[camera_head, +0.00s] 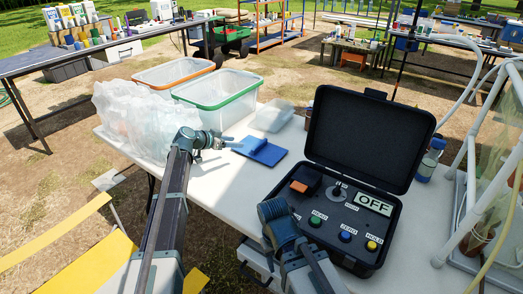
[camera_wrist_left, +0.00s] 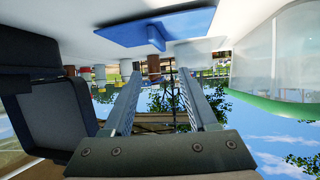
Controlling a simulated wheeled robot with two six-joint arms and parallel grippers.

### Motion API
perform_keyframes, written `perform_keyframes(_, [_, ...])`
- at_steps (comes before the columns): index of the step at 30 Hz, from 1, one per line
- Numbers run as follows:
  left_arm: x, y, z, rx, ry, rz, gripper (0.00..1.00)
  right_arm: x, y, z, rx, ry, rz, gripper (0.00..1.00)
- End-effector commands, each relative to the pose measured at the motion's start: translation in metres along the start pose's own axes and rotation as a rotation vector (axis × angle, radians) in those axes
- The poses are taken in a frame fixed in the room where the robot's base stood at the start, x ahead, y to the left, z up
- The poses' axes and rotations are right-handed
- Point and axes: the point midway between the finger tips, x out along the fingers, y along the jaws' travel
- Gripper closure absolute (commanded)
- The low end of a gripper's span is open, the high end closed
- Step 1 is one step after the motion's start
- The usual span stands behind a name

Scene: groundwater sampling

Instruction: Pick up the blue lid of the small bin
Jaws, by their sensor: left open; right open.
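The blue lid (camera_head: 262,151) lies flat on the white table, with a raised blue grip on top. It also shows in the left wrist view (camera_wrist_left: 120,34), which looks upside down, with its grip toward the fingers. My left gripper (camera_head: 228,143) is open and empty, just left of the lid, its fingers pointing toward it. In the left wrist view the two fingers (camera_wrist_left: 160,76) are spread with nothing between them. A small clear bin (camera_head: 271,117) stands behind the lid. My right gripper (camera_head: 272,212) is near the black case's left front; its fingers are not clearly visible.
An open black case (camera_head: 366,140) with buttons stands right of the lid. Clear bins with green (camera_head: 217,105) and orange (camera_head: 174,85) rims stand behind, and a clear plastic bag (camera_head: 124,114) lies at left. A bottle (camera_head: 430,160) stands right of the case.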

Motion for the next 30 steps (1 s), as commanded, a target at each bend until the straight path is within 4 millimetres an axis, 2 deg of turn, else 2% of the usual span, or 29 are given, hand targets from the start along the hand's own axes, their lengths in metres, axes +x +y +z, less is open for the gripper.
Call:
perform_keyframes(5, [0.019,0.0,0.002,0.0,-0.001,0.003,0.41,0.011,-0.001,-0.001,0.0,0.0,0.0,0.5])
perform_keyframes(15, [0.08,0.0,0.003,0.001,-0.002,0.003,0.41,0.04,-0.004,-0.002,0.0,0.0,0.0,0.5])
perform_keyframes(25, [0.091,0.002,0.002,-0.001,-0.002,0.002,0.41,0.044,-0.004,-0.003,0.0,0.0,0.0,0.5])
perform_keyframes(30, [0.112,0.002,0.005,-0.001,-0.002,0.003,0.41,0.057,-0.005,-0.003,0.0,0.0,0.0,0.5])
